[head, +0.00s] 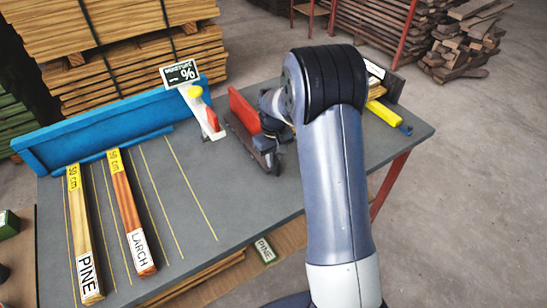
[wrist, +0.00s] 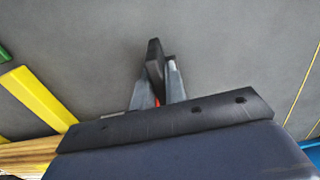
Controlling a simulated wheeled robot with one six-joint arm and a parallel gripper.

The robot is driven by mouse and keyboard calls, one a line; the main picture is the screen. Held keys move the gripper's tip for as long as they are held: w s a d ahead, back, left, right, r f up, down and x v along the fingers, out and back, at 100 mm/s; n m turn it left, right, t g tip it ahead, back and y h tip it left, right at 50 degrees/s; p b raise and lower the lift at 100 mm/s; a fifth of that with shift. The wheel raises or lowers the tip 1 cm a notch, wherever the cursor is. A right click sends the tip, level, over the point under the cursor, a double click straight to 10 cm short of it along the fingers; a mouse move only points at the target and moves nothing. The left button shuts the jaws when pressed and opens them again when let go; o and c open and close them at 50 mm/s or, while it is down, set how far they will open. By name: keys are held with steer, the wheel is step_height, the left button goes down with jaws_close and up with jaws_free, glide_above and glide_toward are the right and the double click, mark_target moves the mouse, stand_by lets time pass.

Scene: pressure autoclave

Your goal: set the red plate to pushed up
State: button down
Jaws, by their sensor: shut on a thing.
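The red plate (head: 243,110) stands upright on the grey table, right of a white and red block with a yellow knob. My gripper (head: 265,150) is low over the table, at the right side of the plate. In the wrist view, my gripper (wrist: 158,88) is shut, with a dark slab and a small red patch (wrist: 157,102) between and beside its fingers. The grip itself is mostly hidden by my own arm in the head view, and the plate's lower part is covered by the gripper.
On the grey table (head: 190,210) a pine board (head: 84,235) and a larch board (head: 130,210) lie at left, by a blue fence (head: 110,122). A white block with a yellow knob (head: 203,110) stands left of the plate. A yellow tool (head: 388,114) lies at right.

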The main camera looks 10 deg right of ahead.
steer(key=w+d, duration=0.1)
steer(key=d, duration=0.2)
steer(key=w+d, duration=0.1)
steer(key=d, duration=0.2)
steer(key=w+d, duration=0.1)
steer(key=d, duration=0.3)
steer(key=shift+w, duration=0.1)
steer(key=c, duration=1.4)
jaws_free()
steer(key=shift+a, duration=0.1)
steer(key=shift+c, duration=0.2)
step_height(320, 180, up, 11)
steer(key=shift+b, duration=0.4)
steer(key=shift+f, duration=0.2)
